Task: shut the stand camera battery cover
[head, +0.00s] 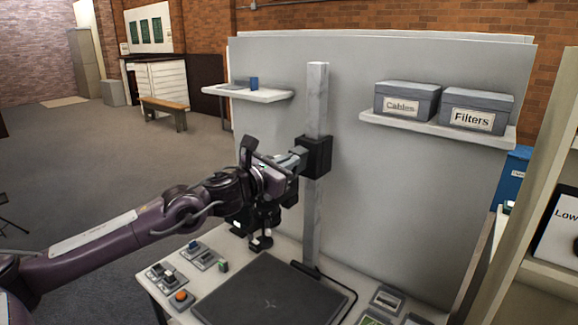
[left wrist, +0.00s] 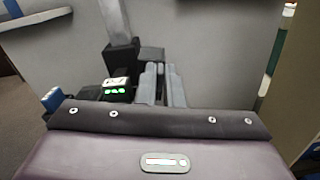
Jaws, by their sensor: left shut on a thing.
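The stand's pale column (head: 316,100) rises behind the dark baseboard (head: 270,292), with a black carriage (head: 317,157) on it. The stand camera (head: 262,216) is a dark shape in front of the carriage, partly hidden by my left arm. My left gripper (head: 294,163) is at the camera, just left of the carriage. In the left wrist view its grey fingers (left wrist: 162,84) are close together beside a dark part with green lights (left wrist: 115,91). They are shut on what appears to be the battery cover, mostly hidden. The cover's angle cannot be told. My right gripper is out of view.
Small switch boxes, one with an orange button (head: 181,296), lie on the table left of the baseboard. A grey panel (head: 410,190) stands close behind the column. A shelf (head: 440,131) bears boxes marked Cables (head: 405,101) and Filters (head: 474,110).

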